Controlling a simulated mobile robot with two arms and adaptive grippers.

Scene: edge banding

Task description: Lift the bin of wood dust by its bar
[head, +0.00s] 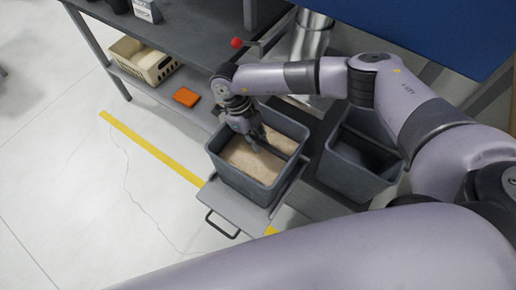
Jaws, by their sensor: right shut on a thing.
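The bin of wood dust (238,183) is a grey open tub in the middle of the head view, with pale tan dust (250,163) inside. A dark bar (272,149) runs across its top. My right gripper (257,137) reaches down over the bin's far side and is shut on the bar; its fingertips are small and partly hard to make out. The bin looks level and appears to sit on a grey pull-out tray (232,206); I cannot see any gap beneath it. My left gripper is not in view.
A second grey bin (350,178) stands close on the right. The tray's black handle (215,226) sticks out in front. A workbench (185,40) with a lower shelf, a cream basket (143,62) and an orange box (186,97) is behind left. Floor at left is clear.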

